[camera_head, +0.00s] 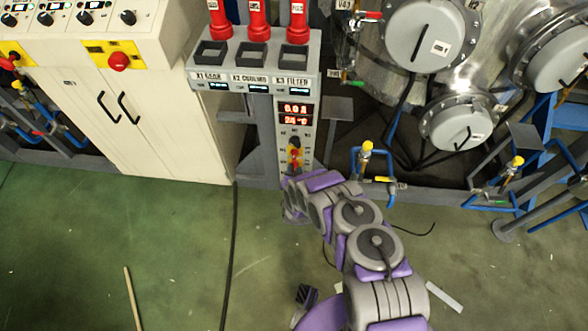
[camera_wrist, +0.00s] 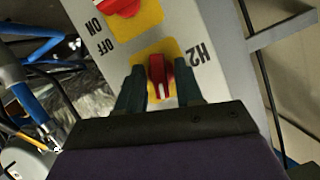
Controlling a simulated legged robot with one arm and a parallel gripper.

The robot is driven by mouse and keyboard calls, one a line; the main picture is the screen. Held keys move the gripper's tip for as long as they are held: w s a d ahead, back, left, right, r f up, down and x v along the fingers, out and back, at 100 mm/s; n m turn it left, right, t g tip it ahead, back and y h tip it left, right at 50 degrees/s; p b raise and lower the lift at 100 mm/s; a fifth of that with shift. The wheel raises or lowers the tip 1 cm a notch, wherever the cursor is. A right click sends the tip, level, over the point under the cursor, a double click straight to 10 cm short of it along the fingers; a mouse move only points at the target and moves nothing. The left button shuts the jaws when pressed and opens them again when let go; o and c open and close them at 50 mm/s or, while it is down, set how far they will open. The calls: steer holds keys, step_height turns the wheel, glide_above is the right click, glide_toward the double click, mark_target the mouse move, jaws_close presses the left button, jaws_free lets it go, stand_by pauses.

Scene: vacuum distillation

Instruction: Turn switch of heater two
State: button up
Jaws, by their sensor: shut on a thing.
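The switch of heater two is a red rotary knob (camera_wrist: 160,77) on a yellow plate (camera_wrist: 141,56), beside the label H2 (camera_wrist: 200,61) in the wrist view. My gripper (camera_wrist: 161,88) has its two dark fingers on either side of this knob and is shut on it. The knob's white mark points toward my gripper. Another red knob (camera_wrist: 119,6) on a yellow plate sits farther up the panel, near the words ON and OFF. In the head view the control column (camera_head: 294,121) carries a red-digit display (camera_head: 296,114) and knobs below it; my arm reaches the column's lower part, and my fingertips are hidden there.
A white cabinet (camera_head: 150,125) stands left of the column. Metal vessels (camera_head: 425,40) and pipes with yellow-handled valves (camera_head: 367,147) are on the right. A dark cable (camera_head: 231,250) and a stick (camera_head: 132,298) lie on the green floor, which is otherwise mostly clear.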

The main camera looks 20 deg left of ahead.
steer(key=shift+a+n+h, duration=0.1)
steer(key=shift+n+h, duration=0.6)
steer(key=shift+n, duration=0.4)
steer(key=o, duration=0.7)
steer(key=shift+c, duration=0.2)
steer(key=shift+s, duration=0.15)
steer(key=p+v, duration=0.5)
steer(key=v, duration=1.2)
steer(key=shift+s+f+p, duration=0.15)
steer(key=shift+f+p, duration=0.05)
steer(key=shift+p, duration=0.15)
steer(key=shift+a, duration=0.1)
